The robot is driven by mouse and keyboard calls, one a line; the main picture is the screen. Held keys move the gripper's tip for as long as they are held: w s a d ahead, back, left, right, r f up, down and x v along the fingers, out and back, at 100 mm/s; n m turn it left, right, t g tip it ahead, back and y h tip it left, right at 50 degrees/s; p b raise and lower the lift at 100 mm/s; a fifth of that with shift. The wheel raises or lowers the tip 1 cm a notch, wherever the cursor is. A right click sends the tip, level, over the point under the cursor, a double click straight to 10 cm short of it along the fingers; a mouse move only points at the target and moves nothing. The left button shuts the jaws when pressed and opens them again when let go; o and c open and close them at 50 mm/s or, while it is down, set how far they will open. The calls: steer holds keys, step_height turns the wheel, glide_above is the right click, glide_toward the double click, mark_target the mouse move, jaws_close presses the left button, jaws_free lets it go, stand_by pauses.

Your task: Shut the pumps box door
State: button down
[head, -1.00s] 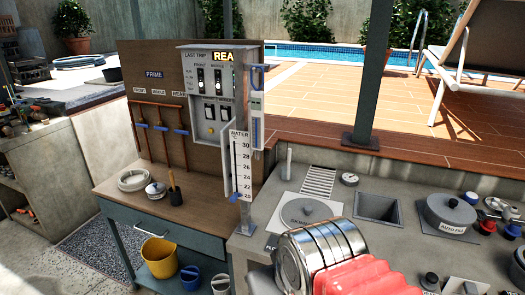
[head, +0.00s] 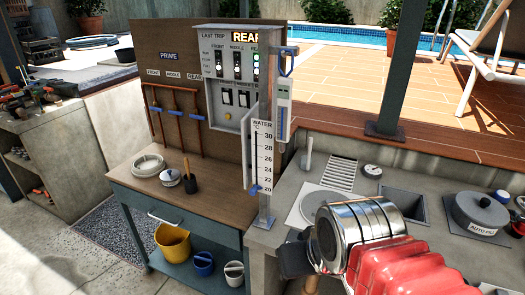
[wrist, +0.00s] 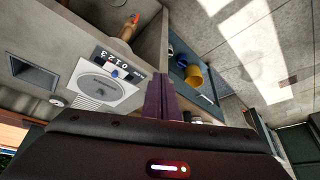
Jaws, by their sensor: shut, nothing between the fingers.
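The pumps box (head: 222,50) is a grey control box on the wooden board in the head view, with switches, lamps and labels on its front. A narrow pale panel (head: 247,150), seen nearly edge-on, hangs forward below its right part; it looks like the door standing open. The water thermometer covers part of it. My gripper's dark body (head: 295,258) shows left of my arm's silver rings, over the counter and clear of the box. Its fingertips are hidden there. In the wrist view my gripper's purple fingers (wrist: 158,98) are together and empty. The box is not in the wrist view.
The water thermometer (head: 262,160) stands on a post between the counter and the box's right side. A yellow bucket (head: 173,243) stands beneath. A dark post (head: 400,70) rises at right.

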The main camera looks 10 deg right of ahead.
steer(key=w+a+r+m+g+y, duration=0.1)
steer(key=w+m+g+y, duration=0.1)
steer(key=w+y, duration=0.45)
steer(key=w+a+r+m+g+y, duration=0.1)
steer(key=w+y, duration=0.2)
steer(key=w, duration=0.6)
steer(key=w+d+r+m+t+y, duration=0.2)
steer(key=w+d+t+y, duration=0.4)
steer(key=w+d, duration=0.7)
steer(key=shift+d+r+m, duration=0.3)
steer(key=shift+d+r, duration=0.2)
steer(key=shift+d, duration=0.15)
steer(key=shift+w+a, duration=0.1)
steer(key=x, duration=1.3)
steer(key=shift+w+a+r, duration=0.1)
steer(key=shift+w+a, duration=0.2)
